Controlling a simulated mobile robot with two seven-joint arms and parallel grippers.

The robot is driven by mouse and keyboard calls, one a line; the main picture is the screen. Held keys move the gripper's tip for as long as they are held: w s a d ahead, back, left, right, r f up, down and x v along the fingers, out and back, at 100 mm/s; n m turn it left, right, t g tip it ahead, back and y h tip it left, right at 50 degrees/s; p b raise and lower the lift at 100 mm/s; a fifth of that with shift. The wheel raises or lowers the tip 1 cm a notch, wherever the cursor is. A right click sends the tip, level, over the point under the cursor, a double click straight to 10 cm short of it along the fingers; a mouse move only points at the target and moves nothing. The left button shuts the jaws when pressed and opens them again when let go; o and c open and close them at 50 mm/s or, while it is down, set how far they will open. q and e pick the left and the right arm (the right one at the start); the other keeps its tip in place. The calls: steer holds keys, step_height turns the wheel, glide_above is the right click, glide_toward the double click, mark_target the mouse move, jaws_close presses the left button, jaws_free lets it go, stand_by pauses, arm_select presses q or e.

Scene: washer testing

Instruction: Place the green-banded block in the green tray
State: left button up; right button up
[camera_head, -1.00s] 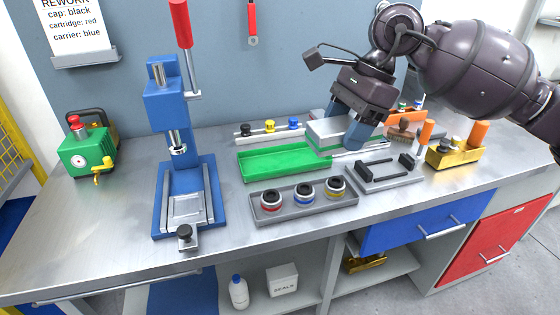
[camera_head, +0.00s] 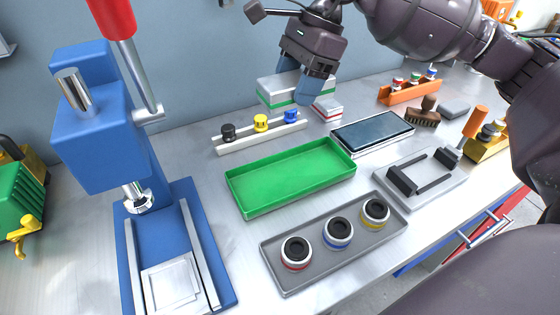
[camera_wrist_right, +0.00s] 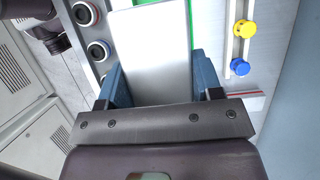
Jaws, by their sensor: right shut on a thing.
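My right gripper (camera_head: 300,86) is shut on the green-banded block (camera_head: 275,90), a pale flat box with a green stripe low on its side. In the head view the block appears raised, above and beyond the green tray. The green tray (camera_head: 290,178) is a shallow rectangle, empty, on the bench in the middle. In the right wrist view the block's pale face (camera_wrist_right: 160,50) lies between the blue fingers (camera_wrist_right: 163,85), and a strip of the green tray (camera_wrist_right: 191,18) shows beside it. My left gripper is not in view.
A rail with black, yellow and blue knobs (camera_head: 262,135) stands behind the tray. A grey tray with three banded rings (camera_head: 290,275) is in front. A blue press (camera_head: 105,135) stands left. A red-banded block (camera_head: 328,108) and dark-screened tablet (camera_head: 372,132) lie right.

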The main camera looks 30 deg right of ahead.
steer(key=shift+w+f, duration=0.1)
steer(key=shift+f, duration=0.2)
steer(key=b, duration=0.2)
glide_above(286, 179)
steer(key=d, duration=0.1)
steer(key=f, duration=1.2)
steer(key=shift+d+f, duration=0.2)
steer(key=shift+f, duration=0.7)
step_height(286, 179, down, 5)
steer(key=shift+f+b, duration=0.2)
steer(key=shift+b, duration=0.4)
steer(key=shift+f, duration=0.1)
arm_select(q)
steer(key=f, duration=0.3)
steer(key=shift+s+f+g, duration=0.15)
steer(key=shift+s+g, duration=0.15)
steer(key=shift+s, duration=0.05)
